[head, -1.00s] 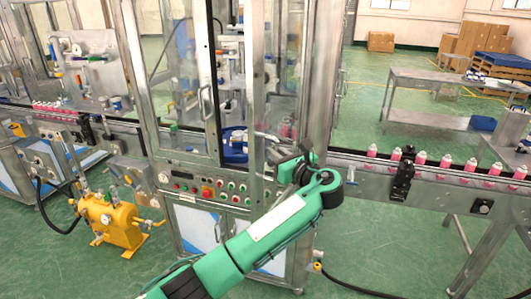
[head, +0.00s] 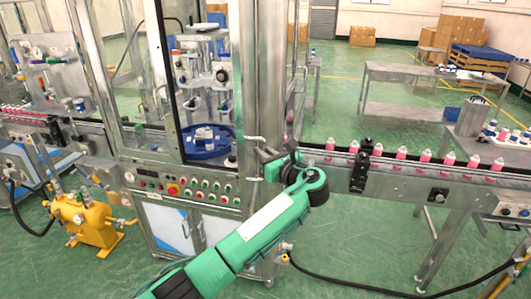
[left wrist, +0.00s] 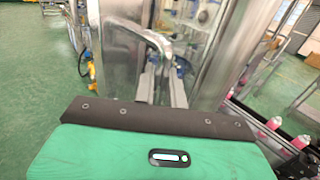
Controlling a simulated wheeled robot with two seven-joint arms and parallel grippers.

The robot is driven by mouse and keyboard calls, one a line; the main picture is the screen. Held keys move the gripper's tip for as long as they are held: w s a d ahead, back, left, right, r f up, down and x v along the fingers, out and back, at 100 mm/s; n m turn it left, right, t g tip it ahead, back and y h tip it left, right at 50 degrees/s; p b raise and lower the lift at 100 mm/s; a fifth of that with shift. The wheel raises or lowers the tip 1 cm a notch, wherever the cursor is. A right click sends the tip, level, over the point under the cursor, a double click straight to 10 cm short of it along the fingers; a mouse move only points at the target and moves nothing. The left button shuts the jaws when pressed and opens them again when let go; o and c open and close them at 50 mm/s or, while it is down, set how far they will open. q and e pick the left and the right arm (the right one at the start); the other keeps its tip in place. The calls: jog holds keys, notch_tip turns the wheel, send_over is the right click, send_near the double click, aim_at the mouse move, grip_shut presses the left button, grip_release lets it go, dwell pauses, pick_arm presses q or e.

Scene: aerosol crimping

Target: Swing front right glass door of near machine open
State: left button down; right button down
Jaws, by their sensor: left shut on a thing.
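The near machine (head: 150,183) is a metal-framed glass cabinet at left centre in the head view. Its front right glass door (head: 265,75) shows as a narrow, steeply angled metal-framed panel at the right of the opening. The blue round table (head: 208,143) inside shows through the gap. My left gripper (head: 268,154) is at the door's lower part, shut on the door handle (head: 253,140). In the left wrist view the curved metal handle (left wrist: 150,38) runs down toward my fingers (left wrist: 162,88). The exact grip contact is partly hidden. My right gripper is not in view.
A conveyor (head: 400,177) with several pink-and-white cans runs to the right, close behind my left gripper. A yellow pump (head: 85,218) stands on the floor at left. A black hose lies on the floor at right. A control panel (head: 185,190) sits below the opening.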

pick_arm(q)
jog(key=c, duration=1.6)
grip_release()
jog(key=shift+o, duration=0.3)
jog(key=shift+w, duration=0.15)
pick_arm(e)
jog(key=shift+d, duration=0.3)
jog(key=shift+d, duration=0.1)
